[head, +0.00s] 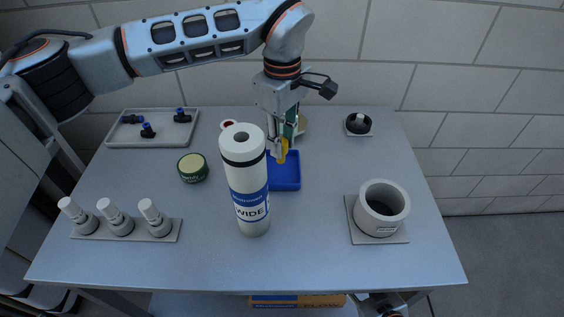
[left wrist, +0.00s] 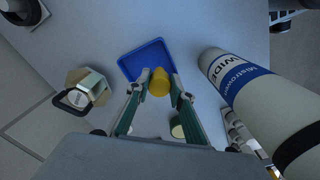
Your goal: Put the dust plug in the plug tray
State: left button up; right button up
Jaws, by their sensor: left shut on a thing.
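The yellow dust plug (head: 283,151) is held between the fingertips of my left gripper (head: 280,152). In the left wrist view the plug (left wrist: 159,82) sits between the two green-sided fingers of the gripper (left wrist: 162,88), which are shut on it. The blue plug tray (head: 286,183) is a shallow square tray on the table. The plug is over its far part in the head view and overlaps its near edge in the left wrist view, where the tray (left wrist: 140,60) looks empty. I cannot tell the exact height of the plug.
A tall white cylinder (head: 247,190) stands close in front of the tray, hiding its left part. A green-sided round tin (head: 193,168) is to the left. A grey pot (head: 381,210) stands on a plate at right. Several fittings stand front left.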

aim_at(282, 162)
pick_arm(q)
jog(key=shift+f, duration=3.65)
jog(key=shift+f, duration=0.2)
jog(key=o, duration=0.7)
jog(key=shift+r, duration=0.1)
notch_tip(282, 162, up, 12)
jog(key=shift+r+b, duration=0.15)
jog(key=shift+b, duration=0.15)
